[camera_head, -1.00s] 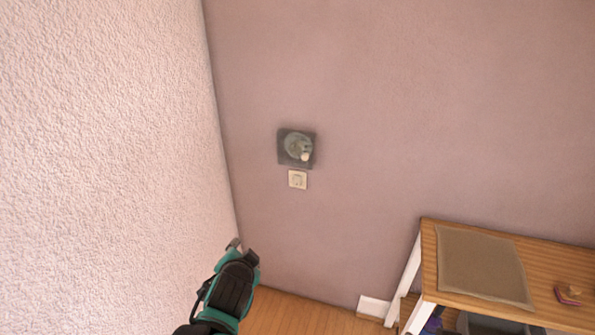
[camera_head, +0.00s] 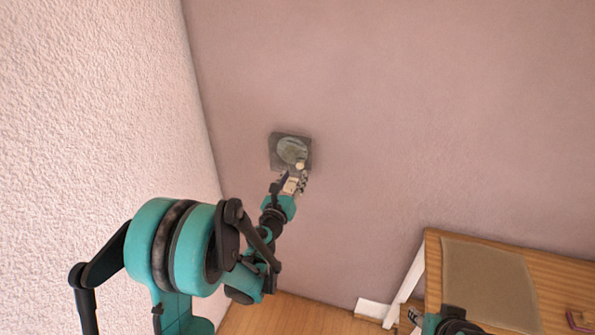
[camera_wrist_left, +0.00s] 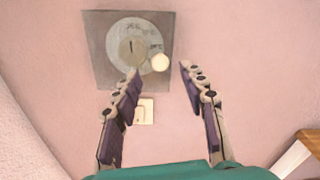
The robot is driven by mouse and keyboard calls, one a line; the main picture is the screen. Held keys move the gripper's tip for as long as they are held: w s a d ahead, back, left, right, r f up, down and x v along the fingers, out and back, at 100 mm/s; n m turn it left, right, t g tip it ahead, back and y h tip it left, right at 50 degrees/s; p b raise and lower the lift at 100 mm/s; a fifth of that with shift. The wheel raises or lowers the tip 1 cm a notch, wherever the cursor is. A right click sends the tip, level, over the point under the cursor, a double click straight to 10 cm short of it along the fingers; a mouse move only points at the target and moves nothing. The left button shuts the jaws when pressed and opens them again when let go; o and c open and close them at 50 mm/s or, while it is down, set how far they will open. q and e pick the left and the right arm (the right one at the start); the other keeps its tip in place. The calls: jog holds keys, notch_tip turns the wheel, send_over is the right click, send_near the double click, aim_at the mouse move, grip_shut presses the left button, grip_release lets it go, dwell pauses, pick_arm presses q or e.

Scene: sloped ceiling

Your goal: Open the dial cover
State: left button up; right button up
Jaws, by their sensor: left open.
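The dial cover (camera_head: 277,153) is a grey, see-through square plate on the pink wall, with a round dial (camera_head: 292,150) behind it and a pale round knob (camera_head: 300,165) at its lower right. In the left wrist view the cover (camera_wrist_left: 98,50), dial (camera_wrist_left: 133,50) and knob (camera_wrist_left: 160,63) show at the top. My left gripper (camera_head: 289,176) is open and empty, just below the cover in the head view. In the left wrist view its fingers (camera_wrist_left: 158,72) point toward the cover, with the knob between their tips. Contact cannot be told. Part of my right arm (camera_head: 455,322) shows at the bottom; its gripper is not clear.
A light switch or socket plate (camera_wrist_left: 146,111) is on the wall below the cover, between my left fingers in the wrist view. A wooden table (camera_head: 432,270) with a brown mat (camera_head: 490,280) stands at the lower right. A bare side wall (camera_head: 90,120) rises close on the left.

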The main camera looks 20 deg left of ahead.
aim_at(298, 166)
pick_arm(q)
jog(key=w, duration=0.4)
jog(key=shift+w+d+b, duration=0.1)
jog(key=shift+b, duration=0.25)
grip_shut()
